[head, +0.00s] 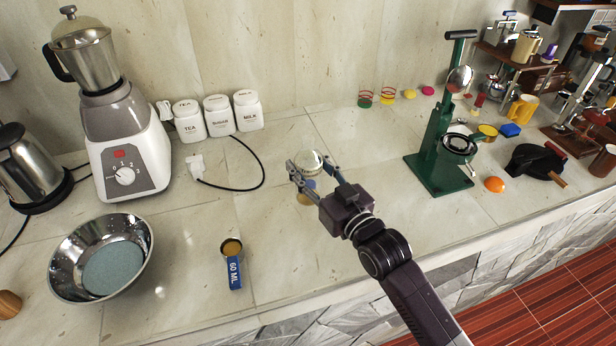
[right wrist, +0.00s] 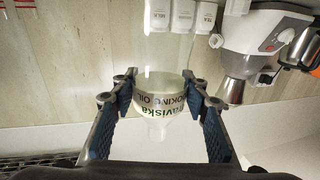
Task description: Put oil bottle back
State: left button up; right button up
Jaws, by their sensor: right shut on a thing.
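The clear oil bottle (right wrist: 160,100), with a white label reading "cooking oil", is between the two fingers of my right gripper (right wrist: 161,88) in the right wrist view, where the label shows upside down. In the head view my right gripper (head: 309,168) is shut on the bottle (head: 311,161) over the middle of the counter. Its fingers and arm hide part of the bottle. I cannot tell whether its base touches the counter. My left gripper is not in view.
A metal bowl (head: 62,262) and blue-handled measuring cup (head: 234,272) lie in front. A green press (head: 436,150) stands right. Counter (head: 345,125) behind my gripper is clear.

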aim_at(308, 179)
notch_tip(308, 179, down, 4)
jog(key=shift+r, duration=0.1)
jog(key=o, duration=1.2)
